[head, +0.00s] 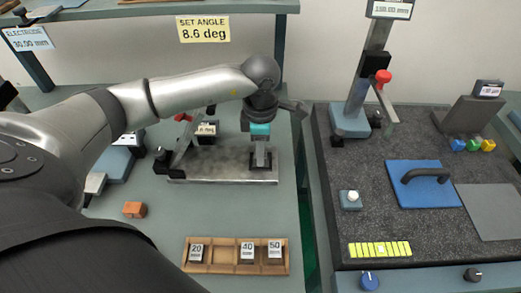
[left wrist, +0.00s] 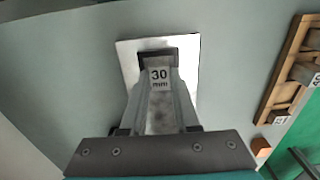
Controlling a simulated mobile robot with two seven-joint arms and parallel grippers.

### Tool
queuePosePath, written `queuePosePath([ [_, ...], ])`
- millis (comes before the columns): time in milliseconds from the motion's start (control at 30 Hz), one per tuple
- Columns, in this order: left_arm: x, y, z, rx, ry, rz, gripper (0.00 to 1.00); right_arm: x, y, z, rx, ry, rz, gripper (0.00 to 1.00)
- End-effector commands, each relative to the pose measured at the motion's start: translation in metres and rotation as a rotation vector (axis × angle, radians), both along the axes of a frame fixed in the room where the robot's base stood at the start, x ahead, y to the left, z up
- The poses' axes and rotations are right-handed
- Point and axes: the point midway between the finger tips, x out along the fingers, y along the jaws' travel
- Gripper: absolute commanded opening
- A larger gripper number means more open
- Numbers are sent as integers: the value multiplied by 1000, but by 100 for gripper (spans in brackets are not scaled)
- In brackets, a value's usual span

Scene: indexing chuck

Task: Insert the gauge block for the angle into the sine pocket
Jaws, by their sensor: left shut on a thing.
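My left gripper (head: 261,160) points down over the right end of the grey metal sine plate (head: 220,173) in the head view. In the left wrist view its fingers (left wrist: 160,78) are shut on a gauge block (left wrist: 160,88) marked 30 mm. A dark square part (left wrist: 145,53) shows just beyond the block, on a bright plate (left wrist: 130,65). I cannot tell whether the block is in the pocket or above it; the fingers hide its lower end. A sign (head: 203,29) reads SET ANGLE 8.6 deg. My right gripper is not in view.
A wooden rack (head: 222,268) at the front holds blocks marked 20 (head: 197,253), 40 (head: 247,250) and 50 (head: 275,249), with an empty space between 20 and 40. An orange block (head: 134,209) lies left of it. A dark granite plate (head: 370,220) with a height stand (head: 365,85) is at right.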

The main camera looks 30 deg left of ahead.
Motion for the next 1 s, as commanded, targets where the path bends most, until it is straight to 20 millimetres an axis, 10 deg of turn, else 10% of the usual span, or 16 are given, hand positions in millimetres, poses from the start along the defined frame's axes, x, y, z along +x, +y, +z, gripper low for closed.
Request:
queuePosePath([
  [300, 1, 0, -3, -1, -3, 0, 0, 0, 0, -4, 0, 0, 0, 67],
  [333, 0, 0, -3, 0, -1, 0, 32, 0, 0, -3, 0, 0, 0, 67],
  [567, 0, 0, -2, 0, -1, 0, 57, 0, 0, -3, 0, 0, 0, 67],
  [1000, 2, 0, 12, -2, -6, 0, 59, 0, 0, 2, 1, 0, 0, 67],
])
